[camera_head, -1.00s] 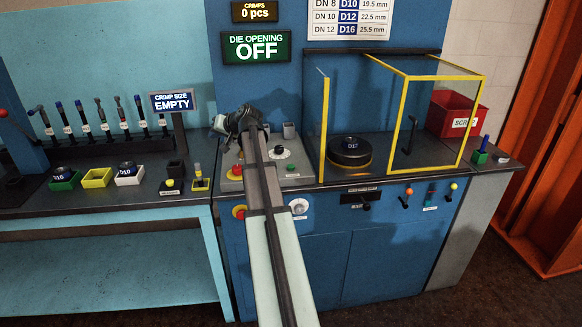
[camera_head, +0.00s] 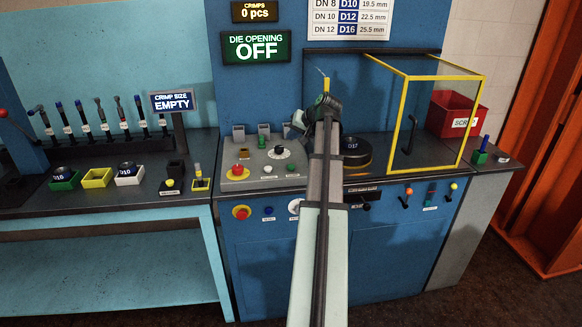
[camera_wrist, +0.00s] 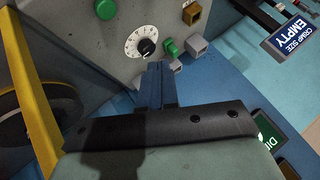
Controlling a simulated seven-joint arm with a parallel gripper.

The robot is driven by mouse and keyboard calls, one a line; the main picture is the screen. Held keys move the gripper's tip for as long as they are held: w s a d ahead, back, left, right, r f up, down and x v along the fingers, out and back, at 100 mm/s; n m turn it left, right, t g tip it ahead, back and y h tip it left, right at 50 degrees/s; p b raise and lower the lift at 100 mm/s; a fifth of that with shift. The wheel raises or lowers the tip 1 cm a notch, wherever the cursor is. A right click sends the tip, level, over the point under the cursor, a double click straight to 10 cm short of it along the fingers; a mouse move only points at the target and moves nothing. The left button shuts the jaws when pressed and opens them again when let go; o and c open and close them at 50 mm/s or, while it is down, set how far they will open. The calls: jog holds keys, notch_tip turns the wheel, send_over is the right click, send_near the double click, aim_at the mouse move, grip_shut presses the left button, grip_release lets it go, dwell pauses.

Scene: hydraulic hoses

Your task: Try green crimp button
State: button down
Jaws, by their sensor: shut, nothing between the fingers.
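The green button (camera_head: 292,167) sits at the front right of the sloped grey control panel (camera_head: 255,180), below the black-and-white dial (camera_head: 281,152). In the wrist view a round green button (camera_wrist: 106,9) shows at the top edge, with the dial (camera_wrist: 140,42) near it. My gripper (camera_wrist: 155,88) is shut and empty. Its fingers point at the panel's rear edge, near a green-topped switch (camera_wrist: 170,48), apart from the green button. In the head view my gripper (camera_head: 300,122) is above the panel's right rear corner. Whether its fingertips touch anything cannot be told.
A red button (camera_head: 239,169) and a white button (camera_head: 267,169) share the panel. The yellow-framed guard (camera_head: 402,115) and black die (camera_head: 352,150) stand to the right. Signs read die opening OFF (camera_head: 257,47), crimps 0 pcs (camera_head: 254,12) and crimp size EMPTY (camera_head: 173,101).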

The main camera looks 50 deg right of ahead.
aim_at(293, 167)
jog(key=shift+f, duration=0.1)
dwell(0.3)
jog(key=shift+f, duration=4.35)
jog(key=shift+f, duration=0.2)
jog(key=shift+f, duration=0.2)
jog(key=shift+f, duration=0.45)
jog(key=shift+r, duration=0.85)
jog(key=shift+r, duration=0.1)
jog(key=shift+r, duration=2.45)
